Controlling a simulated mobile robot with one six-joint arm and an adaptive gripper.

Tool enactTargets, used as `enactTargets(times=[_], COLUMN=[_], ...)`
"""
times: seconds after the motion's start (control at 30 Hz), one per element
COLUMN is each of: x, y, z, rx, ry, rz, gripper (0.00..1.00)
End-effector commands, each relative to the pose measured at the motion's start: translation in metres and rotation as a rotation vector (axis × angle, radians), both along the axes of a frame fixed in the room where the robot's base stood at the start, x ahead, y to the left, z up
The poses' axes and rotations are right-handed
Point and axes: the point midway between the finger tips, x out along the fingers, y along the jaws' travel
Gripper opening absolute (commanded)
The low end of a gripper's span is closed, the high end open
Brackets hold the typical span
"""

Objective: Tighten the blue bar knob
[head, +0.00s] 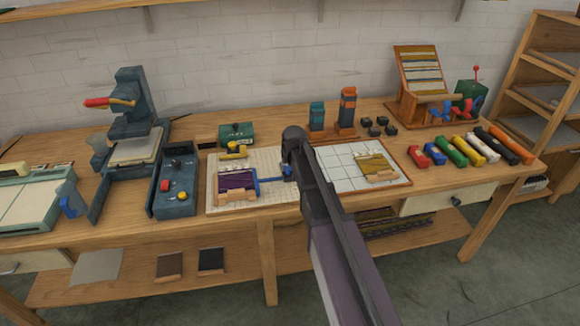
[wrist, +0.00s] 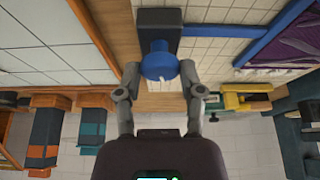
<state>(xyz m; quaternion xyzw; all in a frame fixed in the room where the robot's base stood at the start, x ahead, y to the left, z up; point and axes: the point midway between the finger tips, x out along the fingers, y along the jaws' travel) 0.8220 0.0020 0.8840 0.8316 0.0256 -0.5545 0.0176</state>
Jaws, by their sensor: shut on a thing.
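The blue bar knob (wrist: 159,63) shows in the wrist view, in front of a dark block (wrist: 158,20) at the end of a blue bar (wrist: 215,31). My gripper (wrist: 160,74) has a fingertip on each side of the knob and is shut on it. In the head view the blue bar (head: 270,180) runs from the purple woven piece (head: 237,181) to the knob (head: 287,171), at the right edge of the gridded board (head: 265,158). My arm and gripper hide part of that end. I cannot tell how tight the knob is.
A white tiled board (head: 338,160) with a yellow woven piece lies to the right. A green box (head: 236,133) and a yellow clamp (head: 233,151) stand behind the gridded board. Orange-and-teal posts (head: 317,116) stand at the back. Colored skeins lie far right.

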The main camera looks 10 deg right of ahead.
Motion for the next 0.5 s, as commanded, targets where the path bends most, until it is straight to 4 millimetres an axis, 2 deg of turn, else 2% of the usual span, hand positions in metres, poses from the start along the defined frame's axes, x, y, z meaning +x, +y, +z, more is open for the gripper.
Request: enactTargets(times=[0.5], x=[0.0017], y=[0.0036], z=[-0.0004], rx=[0.001], ry=[0.001], rz=[-0.459], gripper=[0.02])
